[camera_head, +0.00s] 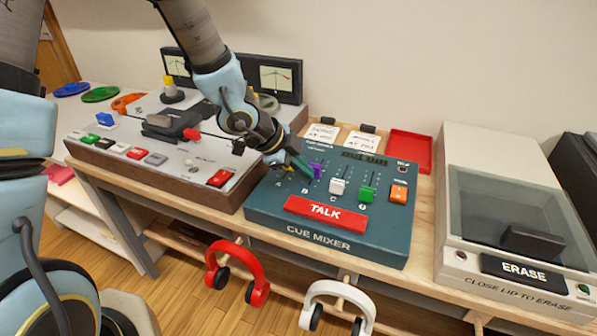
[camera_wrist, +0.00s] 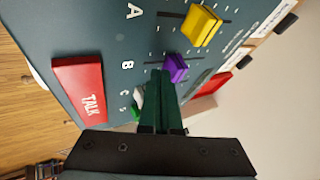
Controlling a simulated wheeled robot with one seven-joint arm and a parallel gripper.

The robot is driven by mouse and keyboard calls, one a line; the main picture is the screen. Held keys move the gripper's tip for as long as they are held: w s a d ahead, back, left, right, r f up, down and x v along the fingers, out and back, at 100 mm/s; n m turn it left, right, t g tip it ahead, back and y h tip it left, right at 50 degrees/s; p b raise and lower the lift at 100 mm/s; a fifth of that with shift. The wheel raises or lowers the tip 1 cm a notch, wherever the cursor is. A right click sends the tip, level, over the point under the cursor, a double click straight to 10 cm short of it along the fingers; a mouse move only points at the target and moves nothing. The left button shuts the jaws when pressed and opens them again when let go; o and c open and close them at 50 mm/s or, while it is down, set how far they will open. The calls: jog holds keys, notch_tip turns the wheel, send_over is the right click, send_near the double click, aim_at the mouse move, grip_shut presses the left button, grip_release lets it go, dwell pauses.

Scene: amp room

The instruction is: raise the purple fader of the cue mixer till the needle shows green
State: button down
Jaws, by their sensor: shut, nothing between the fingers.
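The purple fader (camera_head: 317,170) is on slot B of the teal cue mixer (camera_head: 262,212). My gripper (camera_head: 304,170) is shut and empty, reaching down to the mixer from the upper left. In the wrist view, its dark green fingers (camera_wrist: 158,76) end right beside the purple fader cap (camera_wrist: 175,67); I cannot tell whether they touch it. The yellow fader (camera_wrist: 200,25) on slot A is mostly hidden by my gripper in the head view. A needle meter (camera_head: 275,78) with a pale face stands at the back; its needle's colour zone is too small to read.
White (camera_head: 337,186) and green (camera_head: 367,194) faders and an orange switch (camera_head: 399,193) sit right of the purple one. The red TALK bar (camera_head: 325,214) lies in front. A console (camera_head: 150,155) stands left, an ERASE box (camera_head: 520,215) right. Headphones (camera_head: 237,272) hang below the bench edge.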

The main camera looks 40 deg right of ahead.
jog(key=shift+w+d, duration=0.1)
jog(key=shift+d, duration=0.05)
jog(key=shift+w+d+p, duration=0.35)
jog(key=shift+d+p, duration=0.15)
jog(key=shift+d, duration=0.1)
jog(key=shift+a, duration=0.1)
